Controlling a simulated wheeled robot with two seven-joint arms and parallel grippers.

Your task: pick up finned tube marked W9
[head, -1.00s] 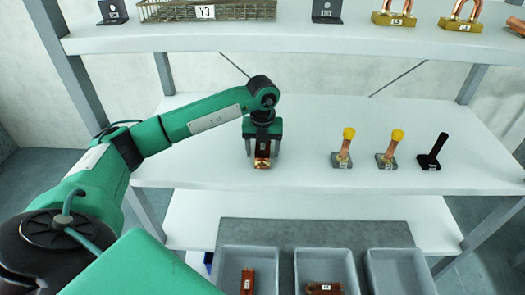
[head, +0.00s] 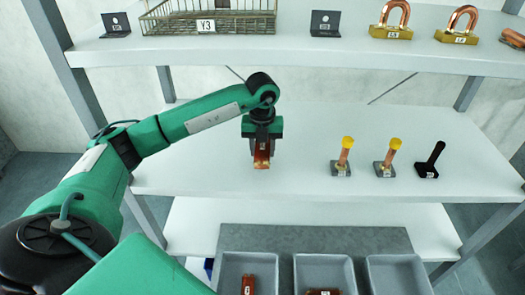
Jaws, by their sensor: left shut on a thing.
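A copper-coloured finned tube (head: 262,157) is between the fingers of my left gripper (head: 262,146), over the left part of the middle shelf. The gripper points down and is shut on the tube. A small pale label shows on the tube, but it is too small to read. The tube appears to be slightly above the shelf. My right gripper is not in view.
Above are a wire basket (head: 165,20) marked Y3 and copper U-bends (head: 392,22). Grey bins (head: 343,262) stand below in front.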

